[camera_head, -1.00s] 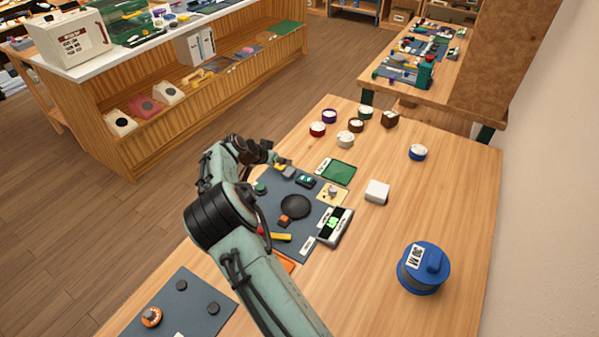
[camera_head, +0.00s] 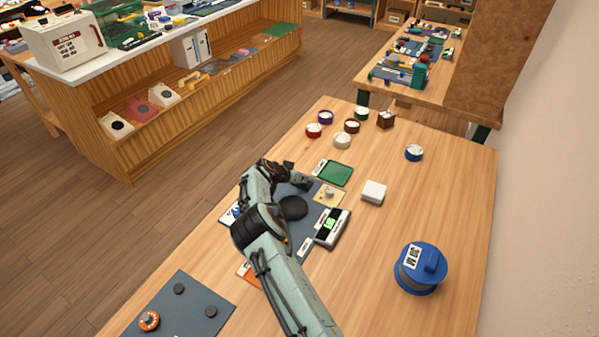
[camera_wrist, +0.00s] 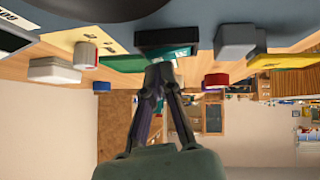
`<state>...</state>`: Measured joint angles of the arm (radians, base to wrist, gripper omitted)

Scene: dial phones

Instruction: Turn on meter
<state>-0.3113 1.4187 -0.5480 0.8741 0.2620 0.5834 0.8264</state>
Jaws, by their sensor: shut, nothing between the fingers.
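My gripper (camera_head: 304,184) is shut and empty, low over the dark mat (camera_head: 312,192). In the wrist view my gripper (camera_wrist: 161,68) has its fingertips together, close to a small black block-shaped device (camera_wrist: 167,38) with a green part below it. I cannot tell whether they touch. In the head view my gripper largely hides that small device. A larger black device with a lit green screen (camera_head: 331,224) lies at the mat's right edge. I cannot tell for sure which device is the meter.
A yellowish card with a knob (camera_head: 329,193), a green board (camera_head: 334,173) and a white box (camera_head: 374,192) lie nearby. A round black disc (camera_head: 293,208) is on the mat. A blue spool (camera_head: 420,268) stands at the right. Several small bowls stand at the back.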

